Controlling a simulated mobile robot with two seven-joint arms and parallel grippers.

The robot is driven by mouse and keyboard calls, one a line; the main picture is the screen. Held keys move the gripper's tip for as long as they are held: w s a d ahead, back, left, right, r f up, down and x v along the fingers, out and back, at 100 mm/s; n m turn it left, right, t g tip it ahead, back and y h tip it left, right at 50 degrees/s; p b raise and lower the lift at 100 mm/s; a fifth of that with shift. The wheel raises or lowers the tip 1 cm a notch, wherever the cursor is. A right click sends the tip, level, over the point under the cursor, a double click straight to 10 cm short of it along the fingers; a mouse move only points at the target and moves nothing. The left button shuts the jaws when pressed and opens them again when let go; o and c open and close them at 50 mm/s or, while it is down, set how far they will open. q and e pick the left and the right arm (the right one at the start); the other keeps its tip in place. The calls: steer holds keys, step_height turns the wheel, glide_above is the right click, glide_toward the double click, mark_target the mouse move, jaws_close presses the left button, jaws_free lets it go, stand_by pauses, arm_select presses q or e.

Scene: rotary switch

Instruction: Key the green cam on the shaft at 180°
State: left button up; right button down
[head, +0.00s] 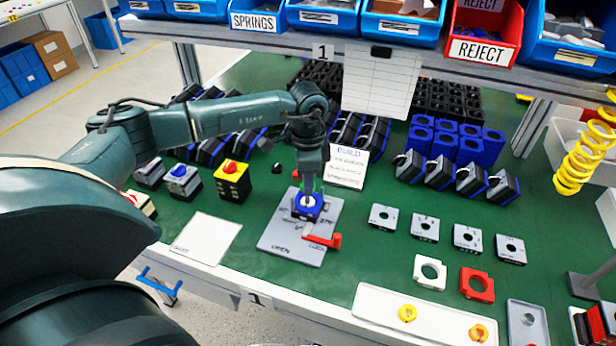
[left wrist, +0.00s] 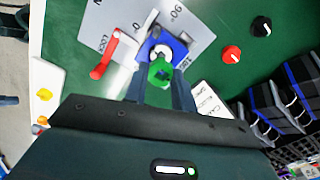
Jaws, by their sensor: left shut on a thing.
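A grey plate (head: 283,240) with printed angle marks lies on the green bench. A blue housing (head: 318,212) sits on it; in the left wrist view the blue housing (left wrist: 178,46) has a whitish round shaft (left wrist: 160,50) in its middle. My left gripper (head: 307,190) points down over the housing. It is shut on the green cam (left wrist: 160,73), which shows between the fingers, close beside the shaft in that view. I cannot tell whether the cam touches the shaft. A "180" mark shows near the cam. My right gripper is not in view.
A red lever (head: 324,240) sits on the plate's near right side. A white card (head: 207,238) lies left and a build sheet (head: 346,166) stands behind. Switch bodies (head: 232,182) stand left; grey square plates (head: 425,227) lie right. A white tray (head: 380,305) holds yellow parts.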

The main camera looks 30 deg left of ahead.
arm_select(q)
steer(key=shift+f, duration=0.45)
steer(key=o, duration=1)
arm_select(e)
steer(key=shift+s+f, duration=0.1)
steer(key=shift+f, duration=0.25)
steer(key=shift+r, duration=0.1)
arm_select(q)
step_height(320, 180, up, 3)
steer(key=shift+f+b, duration=0.1)
steer(key=shift+b, duration=0.25)
step_height(320, 180, up, 10)
steer(key=shift+r+b, duration=0.2)
steer(key=shift+b, duration=0.15)
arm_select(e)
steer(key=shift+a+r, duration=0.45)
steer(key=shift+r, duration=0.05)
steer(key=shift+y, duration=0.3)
